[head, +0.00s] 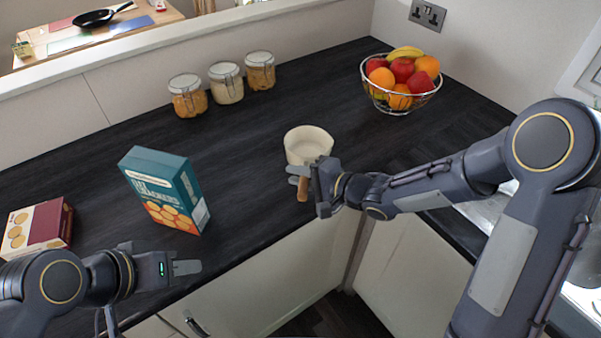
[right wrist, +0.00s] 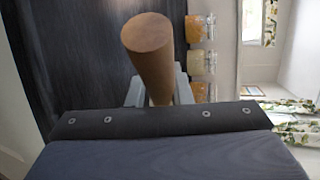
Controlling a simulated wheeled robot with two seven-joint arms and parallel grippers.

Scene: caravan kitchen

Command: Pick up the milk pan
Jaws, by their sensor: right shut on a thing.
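The milk pan (head: 308,143) is a cream pan with a brown wooden handle, standing upright over the dark worktop near its front edge. I cannot tell whether its base touches the worktop. My right gripper (head: 300,175) is shut on its handle, which also shows large in the right wrist view (right wrist: 150,45) between the fingers. The gripper hides part of the handle and the pan's near side. My left gripper (head: 187,267) is over the front edge of the worktop at lower left, away from the pan; its finger gap is not clear.
A blue cracker box (head: 165,190) stands left of the pan, and a red-brown box (head: 38,226) lies farther left. Several glass jars (head: 227,83) stand along the back. A wire fruit bowl (head: 400,85) is at back right. The worktop between the pan and jars is clear.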

